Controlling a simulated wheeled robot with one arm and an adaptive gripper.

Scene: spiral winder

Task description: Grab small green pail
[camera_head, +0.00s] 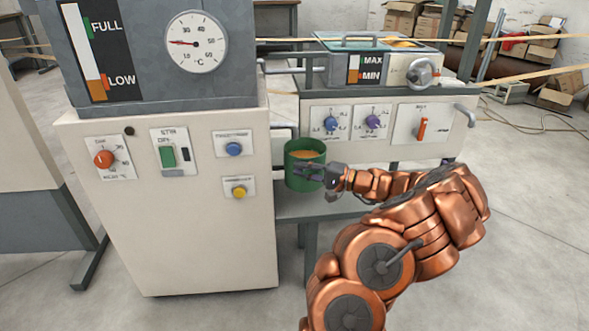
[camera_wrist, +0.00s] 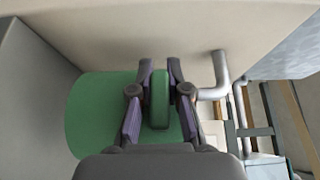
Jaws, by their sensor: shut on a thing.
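The small green pail (camera_head: 300,176) stands upright on a low grey shelf between the machine cabinets, with orange-brown contents showing at its top. My gripper (camera_head: 326,174) reaches it from the right and meets its near right side. In the wrist view the pail's green body (camera_wrist: 95,115) lies behind the fingers. My gripper (camera_wrist: 160,90) is shut on the pail's green upright handle (camera_wrist: 160,100), one finger on each side. The pail's far side is hidden in the wrist view.
A cream cabinet (camera_head: 165,235) with knobs and a temperature gauge (camera_head: 196,42) stands close on the pail's left. A second panel (camera_head: 380,128) with dials is behind it. A grey shelf (camera_head: 290,208) lies below. A bent metal pipe (camera_wrist: 219,75) is right of my fingers. Open floor (camera_head: 530,220) lies right.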

